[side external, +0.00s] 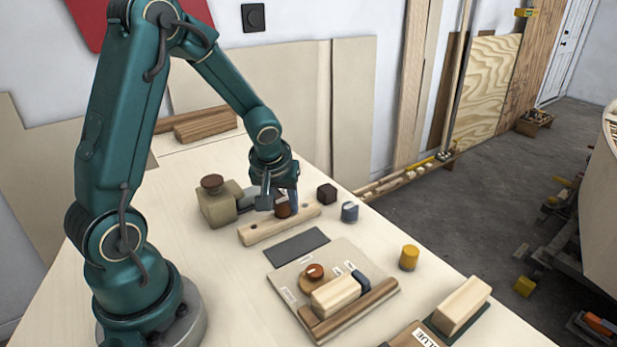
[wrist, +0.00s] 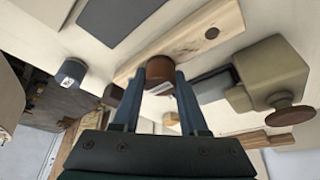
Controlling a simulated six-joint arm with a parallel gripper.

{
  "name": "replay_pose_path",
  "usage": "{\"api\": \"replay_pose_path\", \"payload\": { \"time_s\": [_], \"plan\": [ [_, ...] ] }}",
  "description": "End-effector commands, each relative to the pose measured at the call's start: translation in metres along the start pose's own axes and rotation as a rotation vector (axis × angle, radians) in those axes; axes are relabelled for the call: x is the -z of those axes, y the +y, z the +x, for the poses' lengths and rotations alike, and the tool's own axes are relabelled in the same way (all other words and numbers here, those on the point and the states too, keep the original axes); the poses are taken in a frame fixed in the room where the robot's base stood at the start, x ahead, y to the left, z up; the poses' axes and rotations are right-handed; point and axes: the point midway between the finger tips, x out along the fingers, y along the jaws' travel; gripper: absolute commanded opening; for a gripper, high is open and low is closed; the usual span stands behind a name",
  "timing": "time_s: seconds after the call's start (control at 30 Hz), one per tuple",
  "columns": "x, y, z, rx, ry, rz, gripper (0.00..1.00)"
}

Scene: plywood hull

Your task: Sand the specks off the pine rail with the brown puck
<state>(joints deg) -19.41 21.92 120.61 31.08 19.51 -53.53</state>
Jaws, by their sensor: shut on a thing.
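The pale pine rail (side external: 262,230) lies on the bench next to an olive vise-like block with a brown knob (side external: 218,203). The rail runs diagonally in the wrist view (wrist: 195,40), with a dark round spot (wrist: 212,33) on its top. My gripper (side external: 280,204) is shut on the brown puck (side external: 283,211), which also shows between the fingers in the wrist view (wrist: 160,68). The puck is over the rail, low down; I cannot tell whether it touches. The puck and fingers hide the rail's surface beneath them.
A black cube (side external: 327,193) and a grey-blue cylinder (side external: 350,212) stand close right of the rail. A dark grey mat (side external: 297,247) lies in front of it. A labelled board (side external: 284,272) holds several pieces. A yellow cylinder (side external: 409,257) stands near the bench edge.

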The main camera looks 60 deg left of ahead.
Motion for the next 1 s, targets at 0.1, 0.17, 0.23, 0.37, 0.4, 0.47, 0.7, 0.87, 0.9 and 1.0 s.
{"api": "replay_pose_path", "payload": {
  "time_s": [0.1, 0.17, 0.23, 0.37, 0.4, 0.47, 0.7, 0.87, 0.9, 1.0],
  "plan": [
    [-0.008, -0.009, -0.003, 0.004, -0.002, -0.002, 0.0],
    [-0.011, -0.013, -0.005, 0.004, -0.001, -0.001, 0.0],
    [-0.016, -0.017, -0.006, 0.004, -0.002, -0.001, 0.0],
    [-0.023, -0.026, -0.009, 0.006, -0.001, -0.002, 0.0],
    [-0.026, -0.029, -0.011, 0.007, -0.002, -0.001, 0.0],
    [-0.03, -0.033, -0.012, 0.007, -0.002, -0.001, 0.0],
    [-0.045, -0.048, -0.019, 0.009, -0.006, -0.002, 0.0],
    [-0.057, -0.059, -0.024, 0.012, -0.012, -0.002, 0.0],
    [-0.059, -0.061, -0.025, 0.012, -0.012, -0.003, 0.0],
    [-0.045, -0.06, -0.04, 0.008, 0.009, -0.019, 0.0]
  ]
}}
